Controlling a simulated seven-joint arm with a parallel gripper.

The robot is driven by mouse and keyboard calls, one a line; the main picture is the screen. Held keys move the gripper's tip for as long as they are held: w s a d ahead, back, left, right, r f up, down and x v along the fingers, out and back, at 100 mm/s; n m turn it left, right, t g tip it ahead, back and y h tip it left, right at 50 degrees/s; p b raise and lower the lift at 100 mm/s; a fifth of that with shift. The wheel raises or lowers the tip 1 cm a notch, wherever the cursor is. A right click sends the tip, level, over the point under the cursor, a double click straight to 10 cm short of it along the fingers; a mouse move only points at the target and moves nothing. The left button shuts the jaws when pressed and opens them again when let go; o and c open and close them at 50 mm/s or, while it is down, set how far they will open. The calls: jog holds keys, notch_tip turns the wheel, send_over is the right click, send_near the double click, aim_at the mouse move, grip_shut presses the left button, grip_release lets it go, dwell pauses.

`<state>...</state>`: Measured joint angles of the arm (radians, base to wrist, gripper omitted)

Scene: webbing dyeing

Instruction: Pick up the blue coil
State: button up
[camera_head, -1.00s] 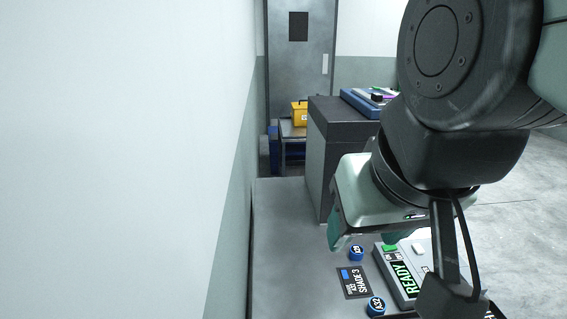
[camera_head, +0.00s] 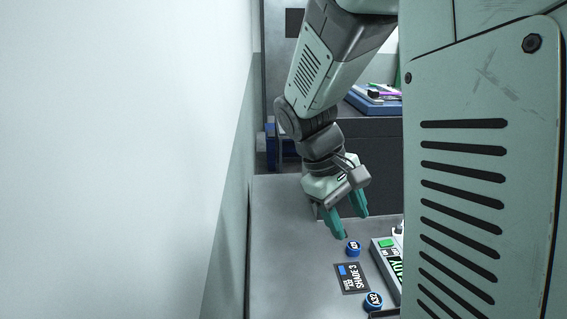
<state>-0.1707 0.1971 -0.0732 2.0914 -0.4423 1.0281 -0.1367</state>
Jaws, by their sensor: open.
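Two small round blue pieces with lettered tops sit on the grey table (camera_head: 280,225). The farther blue piece (camera_head: 353,249) is just below my gripper in the picture, and the nearer blue piece (camera_head: 373,301) is at the bottom edge. I cannot tell whether either is the blue coil. My gripper (camera_head: 352,228) points down with its teal fingers apart and nothing visible between them. Its fingertips are close to the farther piece in the picture, but the gap in height is hard to judge.
A dark card marked SHADE 3 (camera_head: 352,278) lies between the blue pieces. A grey device with a READY display (camera_head: 386,270) stands to the right, partly hidden by my arm. A blue tray (camera_head: 372,103) is on a dark cabinet behind. A wall borders the left.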

jog(key=w+d+f+n+g+h, duration=0.1)
jog(key=w+f+n+h, duration=0.15)
jog(key=f, duration=0.45)
jog(key=w+d+f+n+g+h, duration=0.1)
jog(key=w+f+n+h, duration=0.15)
jog(key=f, duration=0.45)
jog(key=n+h, duration=0.4)
jog(key=n, duration=0.1)
send_near(371, 299)
jog(key=shift+d, duration=0.75)
jog(key=shift+s+d+f, duration=0.1)
jog(key=shift+d+f, duration=0.05)
jog(key=shift+f, duration=0.05)
jog(key=x, duration=0.7)
jog(key=shift+d+f, duration=0.15)
jog(key=shift+f, duration=0.05)
jog(key=c, duration=0.7)
jog(key=shift+r, duration=0.1)
